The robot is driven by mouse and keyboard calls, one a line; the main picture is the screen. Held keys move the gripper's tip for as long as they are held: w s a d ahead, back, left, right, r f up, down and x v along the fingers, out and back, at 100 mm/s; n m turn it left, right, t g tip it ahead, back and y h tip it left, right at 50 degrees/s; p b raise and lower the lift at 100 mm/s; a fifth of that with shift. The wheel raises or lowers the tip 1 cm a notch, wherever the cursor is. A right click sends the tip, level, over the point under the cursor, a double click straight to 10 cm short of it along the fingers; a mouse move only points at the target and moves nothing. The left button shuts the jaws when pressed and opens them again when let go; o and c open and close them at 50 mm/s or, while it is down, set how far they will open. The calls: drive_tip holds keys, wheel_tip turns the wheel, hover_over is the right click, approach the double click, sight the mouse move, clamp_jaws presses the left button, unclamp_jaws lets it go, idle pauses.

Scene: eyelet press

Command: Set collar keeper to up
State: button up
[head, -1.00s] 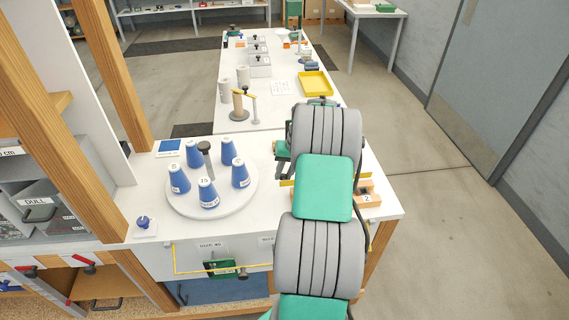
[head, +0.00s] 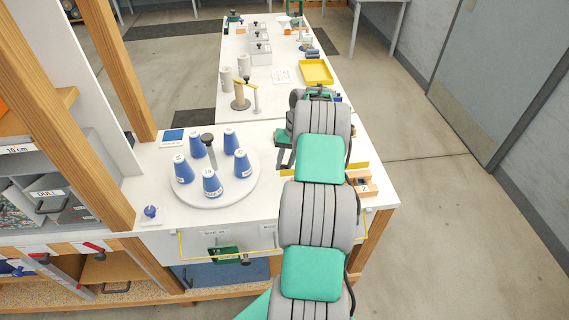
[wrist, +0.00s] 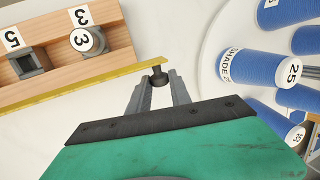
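I cannot pick out the collar keeper for certain in either view. My gripper (wrist: 160,82) shows in the wrist view, its two grey fingers a little apart. A small dark knob or peg (wrist: 158,74) shows between the fingertips. I cannot tell whether the fingers touch it or it stands beyond them. In the head view, my arm hides the gripper's fingers and much of the table's right side. On the table's front, a green block (head: 223,254) sits by a yellow rail, with a dark knob (head: 246,261) beside it.
A round white tray (head: 213,201) of blue cones stands left of my arm. A numbered wooden block (wrist: 60,50) and a yellow strip (wrist: 85,85) lie left of the fingers in the wrist view. A yellow tray (head: 316,72) is farther back.

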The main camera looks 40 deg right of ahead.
drive_tip(key=o, duration=0.4)
drive_tip(key=shift+o, duration=0.2)
drive_tip(key=v, duration=0.7)
drive_tip(key=shift+r+p, duration=0.3)
drive_tip(key=shift+r, duration=0.05)
drive_tip(key=shift+d, duration=0.15)
